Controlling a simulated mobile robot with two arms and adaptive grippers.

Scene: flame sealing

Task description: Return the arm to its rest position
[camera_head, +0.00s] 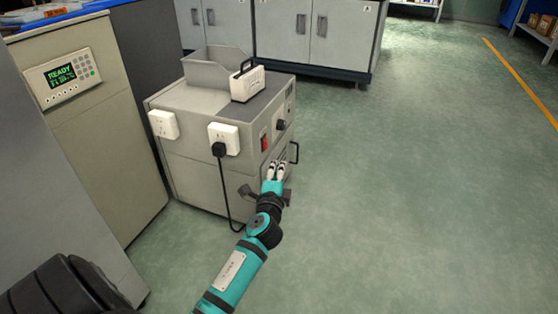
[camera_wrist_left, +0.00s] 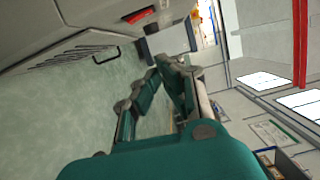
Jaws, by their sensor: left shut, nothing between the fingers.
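My left arm, teal and black, comes up from the bottom of the head view. Its left gripper (camera_head: 277,168) is in front of the grey machine cabinet (camera_head: 190,183), near the lower right of its front side. I cannot tell from this view how far it is from the cabinet. In the left wrist view the fingers (camera_wrist_left: 168,72) are together, with nothing held between them. The cabinet's underside and its black handle (camera_wrist_left: 106,54) show beyond them at upper left. My right gripper is out of view.
The cabinet carries a red switch (camera_head: 264,140), white sockets and a plug (camera_head: 219,150) with a hanging black cable. A white device (camera_head: 247,84) sits on top. A beige unit with a READY display (camera_head: 61,76) stands at left. Open green floor (camera_head: 430,200) lies to the right.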

